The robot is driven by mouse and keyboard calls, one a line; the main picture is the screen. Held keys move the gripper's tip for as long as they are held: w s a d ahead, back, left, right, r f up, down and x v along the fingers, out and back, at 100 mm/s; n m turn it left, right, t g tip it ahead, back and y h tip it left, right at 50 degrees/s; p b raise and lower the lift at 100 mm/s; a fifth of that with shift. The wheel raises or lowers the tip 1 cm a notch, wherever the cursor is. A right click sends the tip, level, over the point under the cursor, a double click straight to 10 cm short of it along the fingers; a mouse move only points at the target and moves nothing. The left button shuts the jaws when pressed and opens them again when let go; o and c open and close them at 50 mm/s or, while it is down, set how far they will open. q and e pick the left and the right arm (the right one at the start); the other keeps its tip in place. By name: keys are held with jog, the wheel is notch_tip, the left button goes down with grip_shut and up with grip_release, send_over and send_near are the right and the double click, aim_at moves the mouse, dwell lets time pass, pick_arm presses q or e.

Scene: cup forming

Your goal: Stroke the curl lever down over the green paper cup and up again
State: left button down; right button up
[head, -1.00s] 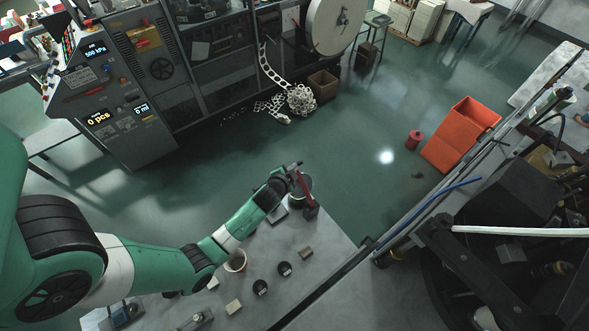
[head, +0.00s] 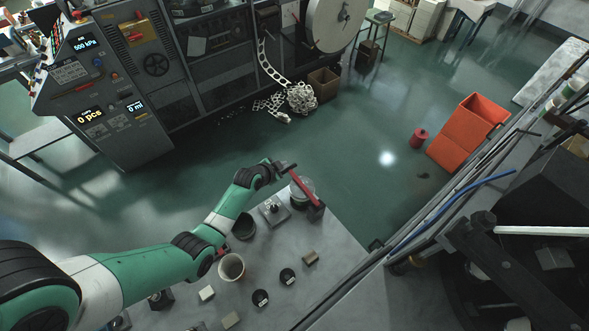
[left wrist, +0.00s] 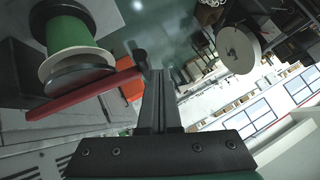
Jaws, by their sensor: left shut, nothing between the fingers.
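The curl station (head: 303,192) stands at the far corner of the grey table, with its red curl lever (head: 306,189) slanting across it. In the left wrist view the red lever (left wrist: 85,96) runs beside the green paper cup (left wrist: 75,35), which sits between pale and dark round plates. The lever's dark knob (left wrist: 139,56) is close to my fingertips; I cannot tell whether they touch. My left gripper (head: 284,167) is at the lever's upper end, shut and empty. It also shows in the left wrist view (left wrist: 161,74). The cup is not clear in the head view.
A cream cup (head: 231,267), a dark round holder (head: 244,227), dark discs (head: 261,297) and small blocks (head: 310,258) are on the table (head: 335,245). Rails (head: 430,215) run along its right side. A grey control cabinet (head: 100,100) stands at the back left.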

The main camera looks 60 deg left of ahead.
pick_arm(q)
jog(key=shift+a+f+b, duration=0.2)
jog(key=shift+f+b, duration=0.25)
jog(key=shift+f, duration=0.2)
jog(key=s+r+p, duration=0.6)
jog(key=s+r, duration=0.1)
jog(key=r, duration=0.4)
jog(key=shift+a, duration=0.45)
